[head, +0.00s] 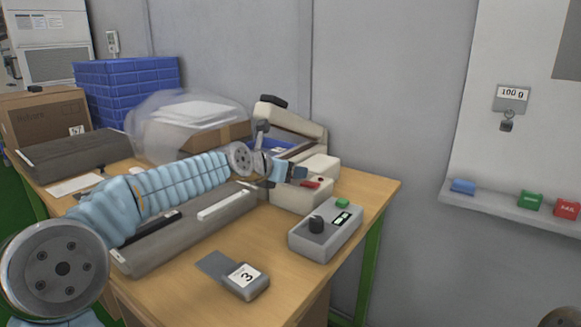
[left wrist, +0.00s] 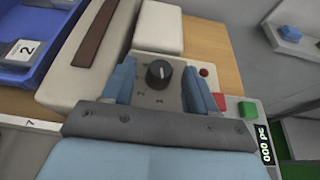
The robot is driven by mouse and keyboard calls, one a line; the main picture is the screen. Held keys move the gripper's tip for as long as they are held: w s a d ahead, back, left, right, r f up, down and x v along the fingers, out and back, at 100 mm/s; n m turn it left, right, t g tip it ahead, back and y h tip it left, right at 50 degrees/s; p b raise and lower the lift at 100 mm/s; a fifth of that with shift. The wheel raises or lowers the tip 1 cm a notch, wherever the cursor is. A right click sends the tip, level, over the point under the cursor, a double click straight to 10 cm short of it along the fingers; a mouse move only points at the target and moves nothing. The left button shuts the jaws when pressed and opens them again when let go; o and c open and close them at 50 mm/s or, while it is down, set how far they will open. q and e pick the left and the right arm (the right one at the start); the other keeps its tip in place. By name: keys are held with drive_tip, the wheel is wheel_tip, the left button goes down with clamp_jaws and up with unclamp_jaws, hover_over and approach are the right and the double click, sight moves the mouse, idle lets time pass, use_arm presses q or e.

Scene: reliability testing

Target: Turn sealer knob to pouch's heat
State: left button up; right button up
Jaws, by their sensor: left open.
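The beige sealer (head: 322,165) stands at the table's back right; its long arm is raised at an angle. In the left wrist view its black knob (left wrist: 158,73) sits on a grey panel (left wrist: 150,98), with a white pointer line toward the upper right. Marks around the knob are too small to read surely. My left gripper (left wrist: 161,80) is open, with one blue finger on each side of the knob and gaps between. In the head view my left gripper (head: 286,171) hides the knob. A card marked 2 (left wrist: 20,52) lies in the blue tray (left wrist: 58,15). My right gripper is not in view.
A grey item tagged 3 (head: 247,279) lies at the front. A long grey bar unit (head: 190,229) lies under my left arm. A wall shelf (head: 490,205) holds coloured blocks.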

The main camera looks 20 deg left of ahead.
use_arm(q)
drive_tip(key=shift+w+d+f, duration=0.1)
drive_tip(key=shift+w+f, duration=0.1)
drive_tip(key=shift+w, duration=0.1)
drive_tip(key=c, duration=1)
drive_tip(key=shift+c, duration=0.2)
